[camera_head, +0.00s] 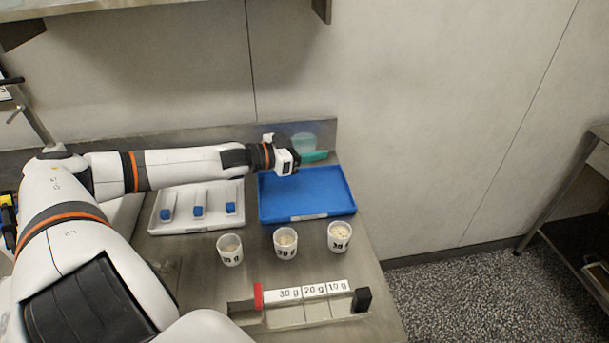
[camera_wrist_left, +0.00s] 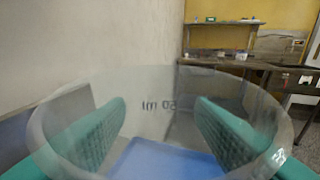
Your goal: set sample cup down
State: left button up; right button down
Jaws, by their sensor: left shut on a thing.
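My left gripper (camera_head: 312,156) is shut on a clear sample cup (camera_head: 303,142) above the back part of the blue tray (camera_head: 264,213). In the left wrist view, the cup (camera_wrist_left: 155,95) fills most of the picture, with "50 ml" printed on it. The teal fingers (camera_wrist_left: 155,135) grip it from both sides. The cup looks empty and upright. Blue shows below the cup. The gap between the cup's base and the tray cannot be judged. My right gripper is in neither view.
Three small filled cups (camera_head: 230,250) stand in front of the trays. A white tray (camera_head: 184,227) with blue-ended pieces is left of the blue tray. A strip labelled 30 g, 20 g and 10 g (camera_head: 309,290) lies near the front. The blue tray's surface is clear.

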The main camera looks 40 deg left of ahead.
pick_arm(q)
jog(key=shift+w+a+f, duration=0.1)
jog(key=shift+w+f, duration=0.05)
jog(key=shift+f, duration=0.4)
send_over(310, 192)
notch_tip(310, 192, down, 4)
jog(key=shift+w+a+f, duration=0.15)
jog(key=shift+f, duration=2.7)
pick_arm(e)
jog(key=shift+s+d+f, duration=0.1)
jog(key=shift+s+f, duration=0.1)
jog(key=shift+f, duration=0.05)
pick_arm(q)
jog(key=shift+f+b, duration=0.3)
jog(key=shift+f, duration=0.3)
jog(key=o, duration=1)
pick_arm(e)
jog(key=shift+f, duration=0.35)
